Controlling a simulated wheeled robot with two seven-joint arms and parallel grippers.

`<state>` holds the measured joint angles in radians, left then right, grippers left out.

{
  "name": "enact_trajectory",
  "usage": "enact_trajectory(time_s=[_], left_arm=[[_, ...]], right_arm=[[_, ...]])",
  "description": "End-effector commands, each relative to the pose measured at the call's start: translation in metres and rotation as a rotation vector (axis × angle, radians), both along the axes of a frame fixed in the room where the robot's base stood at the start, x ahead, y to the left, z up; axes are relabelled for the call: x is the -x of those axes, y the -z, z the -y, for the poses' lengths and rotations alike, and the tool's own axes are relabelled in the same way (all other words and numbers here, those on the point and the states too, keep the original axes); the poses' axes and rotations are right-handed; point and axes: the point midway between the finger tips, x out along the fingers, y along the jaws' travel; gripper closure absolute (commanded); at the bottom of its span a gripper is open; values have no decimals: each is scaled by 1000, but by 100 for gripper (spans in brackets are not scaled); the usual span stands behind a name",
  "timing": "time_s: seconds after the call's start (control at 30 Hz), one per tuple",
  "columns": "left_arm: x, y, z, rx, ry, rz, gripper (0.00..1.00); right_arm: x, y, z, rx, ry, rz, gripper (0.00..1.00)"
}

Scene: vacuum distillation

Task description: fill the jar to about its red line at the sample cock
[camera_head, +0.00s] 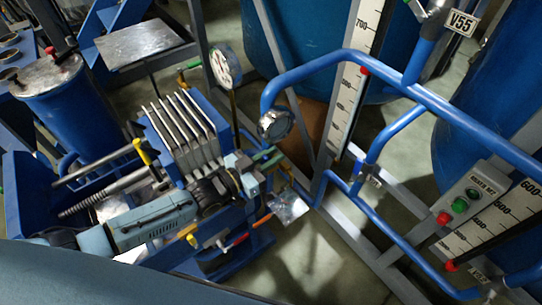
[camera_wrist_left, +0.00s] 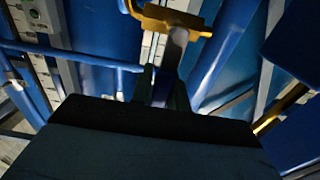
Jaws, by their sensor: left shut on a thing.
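My left gripper (camera_head: 264,162) reaches in from the left to the right side of the finned blue machine. In the left wrist view the fingers (camera_wrist_left: 164,88) are dark and close together. I cannot tell whether the held part is the sample cock or the jar. No jar with a red line is clearly seen. My right gripper is not in view.
A small metal plate (camera_head: 290,206) lies just right of and below the gripper. Blue pipe rails (camera_head: 345,57) and a white level scale (camera_head: 345,105) stand to the right. A round gauge (camera_head: 225,66) stands behind.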

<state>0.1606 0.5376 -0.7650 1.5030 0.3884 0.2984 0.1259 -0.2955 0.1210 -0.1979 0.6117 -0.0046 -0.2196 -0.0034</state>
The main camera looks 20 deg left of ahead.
Motion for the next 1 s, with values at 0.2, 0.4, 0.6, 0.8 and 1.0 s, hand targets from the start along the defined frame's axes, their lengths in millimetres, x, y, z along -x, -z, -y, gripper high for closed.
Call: enact_trajectory(time_s=[0.2, 0.4, 0.6, 0.8, 1.0], left_arm=[[1, 0, 0, -11, 0, 7, 100], [3, 0, 4, -64, -1, 49, 100], [9, 1, 10, -176, -1, 135, 100], [14, 5, 17, -313, -1, 241, 100], [19, 9, 23, -439, 0, 340, 100]], right_arm=[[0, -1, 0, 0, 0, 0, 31], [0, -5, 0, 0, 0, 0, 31], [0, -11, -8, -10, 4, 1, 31], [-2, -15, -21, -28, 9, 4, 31], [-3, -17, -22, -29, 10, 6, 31]])
